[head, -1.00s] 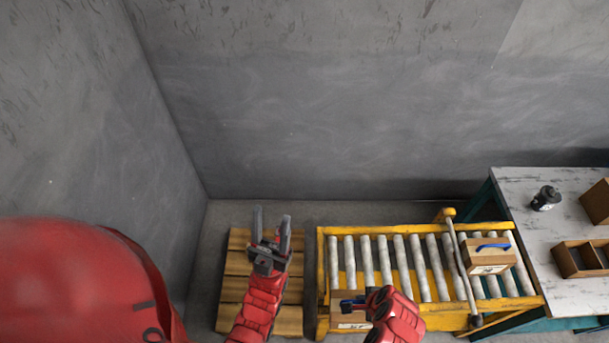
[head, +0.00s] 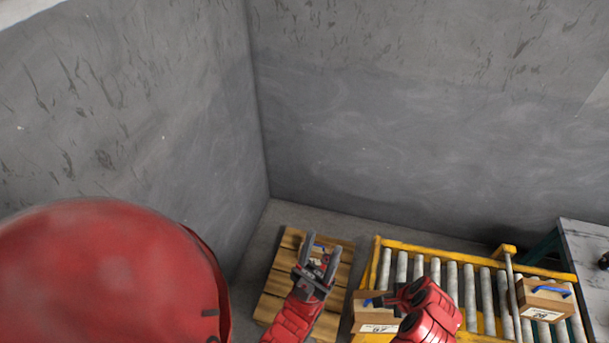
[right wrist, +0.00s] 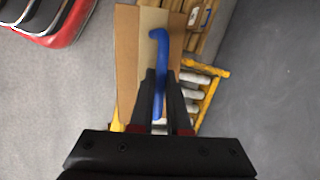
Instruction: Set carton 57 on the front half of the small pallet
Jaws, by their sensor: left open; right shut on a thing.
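A brown carton (head: 368,315) with a blue handle and a white label hangs at the left end of the roller conveyor; its number is too small to read surely. My right gripper (head: 384,300) is shut on its handle. In the right wrist view the blue handle (right wrist: 160,75) lies between the fingers, above the carton top (right wrist: 127,60). The small wooden pallet (head: 278,284) lies on the floor left of the conveyor. My left gripper (head: 319,252) is open above the pallet and hides part of it. The pallet's slats also show at the top of the right wrist view (right wrist: 205,14).
The yellow roller conveyor (head: 452,282) stands right of the pallet. Another carton (head: 543,300) with a blue handle sits on its rollers at the right. A worktable (head: 592,250) stands beyond it. Grey walls meet in a corner behind the pallet.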

